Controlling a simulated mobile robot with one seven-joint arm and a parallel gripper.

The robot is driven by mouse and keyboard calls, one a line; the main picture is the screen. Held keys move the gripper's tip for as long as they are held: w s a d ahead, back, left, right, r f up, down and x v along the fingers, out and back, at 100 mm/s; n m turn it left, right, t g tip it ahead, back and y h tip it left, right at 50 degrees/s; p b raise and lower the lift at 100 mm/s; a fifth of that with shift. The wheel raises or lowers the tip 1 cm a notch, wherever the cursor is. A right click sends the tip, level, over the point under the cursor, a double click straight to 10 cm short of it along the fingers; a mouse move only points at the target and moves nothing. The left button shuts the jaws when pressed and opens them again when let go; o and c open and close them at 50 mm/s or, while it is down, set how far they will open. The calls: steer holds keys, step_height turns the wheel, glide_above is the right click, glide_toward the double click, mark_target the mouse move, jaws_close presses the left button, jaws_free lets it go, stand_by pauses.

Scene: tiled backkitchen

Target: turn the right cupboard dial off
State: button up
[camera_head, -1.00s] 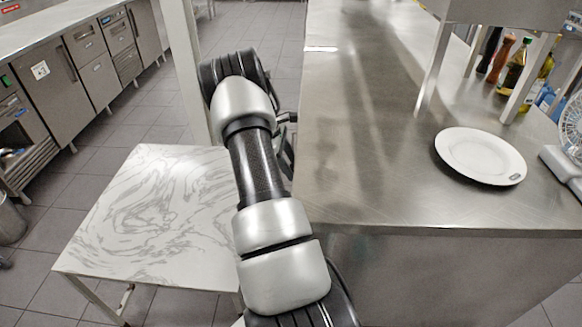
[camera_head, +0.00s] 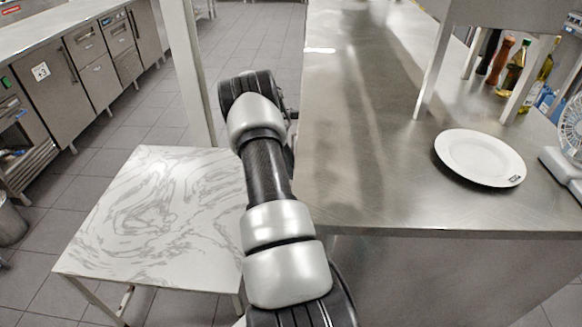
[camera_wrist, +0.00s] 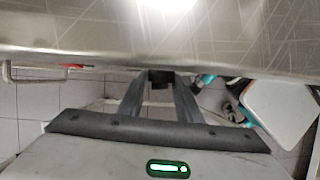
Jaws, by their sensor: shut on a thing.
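In the wrist view my gripper (camera_wrist: 160,88) reaches under the front edge of the steel counter. Its two grey fingers are shut on a small dark block, which looks like the dial (camera_wrist: 160,77). The dial's mark and how far it is turned are too small to tell. In the head view my arm reaches down along the left side of the counter and hides the dial and the fingertips.
The steel counter (camera_head: 350,150) carries a white plate (camera_head: 480,158) and bottles (camera_head: 515,68). A marble-patterned table (camera_head: 150,215) stands left of my arm. Tiled floor (camera_head: 245,35) is clear beyond. A white board (camera_wrist: 280,108) shows in the wrist view.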

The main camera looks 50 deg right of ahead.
steer(key=shift+w+d+f+g+y+b, duration=0.25)
steer(key=shift+f+g+y+b, duration=0.3)
steer(key=shift+b, duration=1.1)
steer(key=shift+s+r+g+y+b, duration=0.1)
steer(key=shift+r+g+y+b, duration=0.15)
steer(key=shift+r+y+b, duration=0.3)
steer(key=shift+a, duration=0.1)
steer(key=o, duration=1)
steer(key=shift+o, duration=0.2)
